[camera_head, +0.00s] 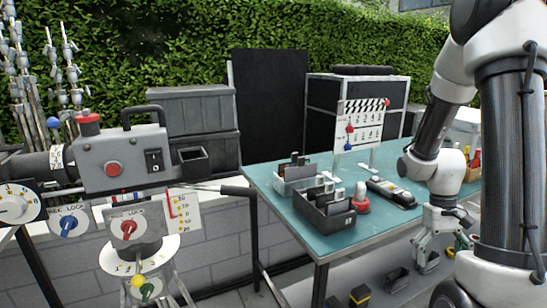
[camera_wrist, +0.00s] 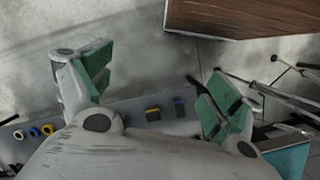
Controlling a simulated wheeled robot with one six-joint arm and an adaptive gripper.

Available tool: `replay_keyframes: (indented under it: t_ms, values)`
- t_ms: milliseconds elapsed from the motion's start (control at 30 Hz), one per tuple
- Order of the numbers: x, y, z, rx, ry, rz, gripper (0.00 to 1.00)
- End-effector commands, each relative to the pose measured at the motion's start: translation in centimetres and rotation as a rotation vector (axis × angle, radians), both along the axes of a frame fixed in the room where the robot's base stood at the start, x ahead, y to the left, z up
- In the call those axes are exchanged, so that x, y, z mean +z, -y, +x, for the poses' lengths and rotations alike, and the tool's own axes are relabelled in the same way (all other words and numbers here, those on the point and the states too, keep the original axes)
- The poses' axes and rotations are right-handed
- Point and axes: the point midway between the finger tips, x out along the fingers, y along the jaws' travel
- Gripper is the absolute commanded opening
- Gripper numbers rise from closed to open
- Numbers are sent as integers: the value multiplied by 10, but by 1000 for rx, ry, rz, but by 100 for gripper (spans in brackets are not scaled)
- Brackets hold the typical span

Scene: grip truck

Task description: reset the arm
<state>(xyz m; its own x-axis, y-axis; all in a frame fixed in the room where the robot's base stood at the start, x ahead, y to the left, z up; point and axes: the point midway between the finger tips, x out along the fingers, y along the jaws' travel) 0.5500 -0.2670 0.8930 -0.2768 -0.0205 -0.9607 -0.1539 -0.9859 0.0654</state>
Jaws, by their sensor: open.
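My arm (camera_head: 440,130) comes down on the right side of the head view, in front of the teal-topped table's right part. In the wrist view my gripper (camera_wrist: 155,92) shows two green-padded fingers spread wide apart. Nothing is between the fingers. The gripper is open and empty.
A grey control box (camera_head: 120,160) on a stand is at left. Small items lie on a lower shelf (camera_head: 380,290).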

Motion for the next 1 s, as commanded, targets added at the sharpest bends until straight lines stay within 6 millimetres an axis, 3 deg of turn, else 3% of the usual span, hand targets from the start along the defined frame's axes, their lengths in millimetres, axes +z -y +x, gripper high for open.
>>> replay_keyframes:
  t_ms: [33,200,500,800,1000]
  values:
    - [26,-11,-7,-4,22,-3,91]
    - [93,-47,-38,-10,93,4,91]
    - [172,-95,-80,57,371,17,91]
    - [223,-114,-90,147,633,10,91]
    - [228,-119,-90,169,653,15,91]
